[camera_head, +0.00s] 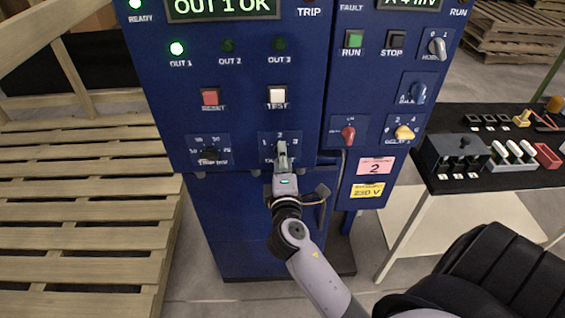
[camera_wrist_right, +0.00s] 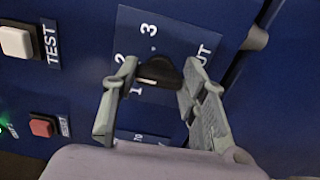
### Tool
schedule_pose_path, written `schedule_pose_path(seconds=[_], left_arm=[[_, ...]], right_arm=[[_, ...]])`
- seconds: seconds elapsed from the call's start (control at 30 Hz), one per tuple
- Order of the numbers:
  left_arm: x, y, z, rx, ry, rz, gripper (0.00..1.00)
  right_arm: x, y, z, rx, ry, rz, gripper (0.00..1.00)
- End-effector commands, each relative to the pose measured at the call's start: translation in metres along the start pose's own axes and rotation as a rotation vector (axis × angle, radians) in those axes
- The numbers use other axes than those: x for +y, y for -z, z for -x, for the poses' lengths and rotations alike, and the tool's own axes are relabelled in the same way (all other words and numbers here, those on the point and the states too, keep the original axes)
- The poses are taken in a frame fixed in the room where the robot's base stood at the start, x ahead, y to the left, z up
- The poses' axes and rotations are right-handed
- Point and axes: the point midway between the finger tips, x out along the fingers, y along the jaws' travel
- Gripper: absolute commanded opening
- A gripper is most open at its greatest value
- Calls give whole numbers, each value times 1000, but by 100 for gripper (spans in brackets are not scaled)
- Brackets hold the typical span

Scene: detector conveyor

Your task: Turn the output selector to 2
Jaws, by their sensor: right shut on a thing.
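The output selector is a black knob (camera_wrist_right: 162,72) on a dark blue plate marked 1, 2 and 3, low on the blue cabinet. Its white mark appears to point toward the 1. My right gripper (camera_head: 281,155) reaches up to it from below and covers most of it in the head view. In the right wrist view the fingers (camera_wrist_right: 160,68) stand on both sides of the knob, shut on it. The display (camera_head: 222,8) reads "OUT 1 OK". The OUT 1 lamp (camera_head: 177,48) is lit green; the OUT 2 lamp (camera_head: 228,45) and OUT 3 lamp (camera_head: 280,44) are dark. My left gripper is out of view.
A red RESET button (camera_head: 210,97) and white TEST button (camera_head: 277,97) sit above the selector. Another black knob (camera_head: 209,154) is left of it, and a red knob (camera_head: 348,134) right. Wooden pallets (camera_head: 80,215) lie left; a black bench (camera_head: 500,180) stands right.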

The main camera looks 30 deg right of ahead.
Motion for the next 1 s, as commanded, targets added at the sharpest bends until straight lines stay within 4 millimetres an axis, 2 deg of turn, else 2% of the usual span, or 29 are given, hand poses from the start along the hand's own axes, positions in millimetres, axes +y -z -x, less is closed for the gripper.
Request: schedule_pose_path(seconds=[0.57, 0.6, 0.9, 1.0], left_arm=[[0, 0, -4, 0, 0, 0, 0], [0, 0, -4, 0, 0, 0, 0], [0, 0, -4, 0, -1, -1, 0], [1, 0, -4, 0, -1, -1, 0]], right_arm=[[-1, 0, 0, -2, 3, -35, 12], [-1, 0, 0, -2, 3, -35, 40], [-1, 0, 0, -1, 1, -34, 60], [-1, 0, 0, -1, 1, -34, 60]])
